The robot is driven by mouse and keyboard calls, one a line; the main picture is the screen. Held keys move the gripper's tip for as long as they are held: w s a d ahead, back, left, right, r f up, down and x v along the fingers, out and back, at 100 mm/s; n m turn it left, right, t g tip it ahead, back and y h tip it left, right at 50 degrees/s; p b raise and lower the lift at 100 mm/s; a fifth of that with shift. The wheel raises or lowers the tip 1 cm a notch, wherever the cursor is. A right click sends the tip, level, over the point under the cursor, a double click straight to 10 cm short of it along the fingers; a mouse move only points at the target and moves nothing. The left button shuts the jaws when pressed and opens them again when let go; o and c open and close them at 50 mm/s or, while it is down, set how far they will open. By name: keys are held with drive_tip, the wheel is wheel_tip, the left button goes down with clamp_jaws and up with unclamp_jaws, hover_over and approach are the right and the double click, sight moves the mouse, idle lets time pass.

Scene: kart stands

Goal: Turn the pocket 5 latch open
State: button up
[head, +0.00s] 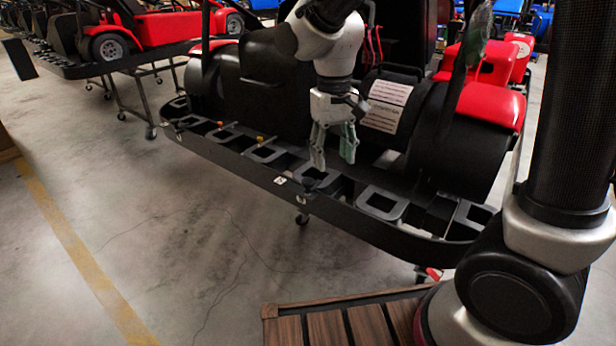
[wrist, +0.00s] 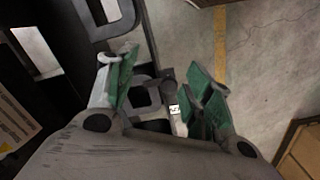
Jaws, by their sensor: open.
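A black rail with a row of square pockets runs along the front of the kart stand (head: 250,178). My gripper (head: 334,155) points down over this rail, open, with green pads. In the wrist view the open fingers (wrist: 165,88) lie on either side of a dark latch knob (wrist: 170,88) beside a pocket (wrist: 143,98). Nothing is visibly held, and contact with the knob cannot be told. A small white label (wrist: 175,109) sits by the knob, too small to read. In the head view the dark latch (head: 309,185) shows at the rail's front edge, just below the fingers.
A black kart with red panels (head: 490,105) sits behind the rail, close to my arm. Other pockets (head: 381,203) lie to the right; small orange-yellow pieces (head: 260,139) show to the left. A brown slatted wooden surface (head: 345,325) is in front. The floor at left is clear.

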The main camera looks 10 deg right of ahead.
drive_tip(key=m, duration=0.2)
hover_over(308, 180)
drive_tip(key=shift+s+f, duration=0.2)
drive_tip(key=shift+f, duration=0.55)
drive_tip(key=shift+w+m, duration=0.15)
drive_tip(key=shift+m, duration=0.25)
wheel_tip(308, 180, down, 8)
drive_tip(key=shift+r, duration=0.25)
drive_tip(key=c, duration=1.1)
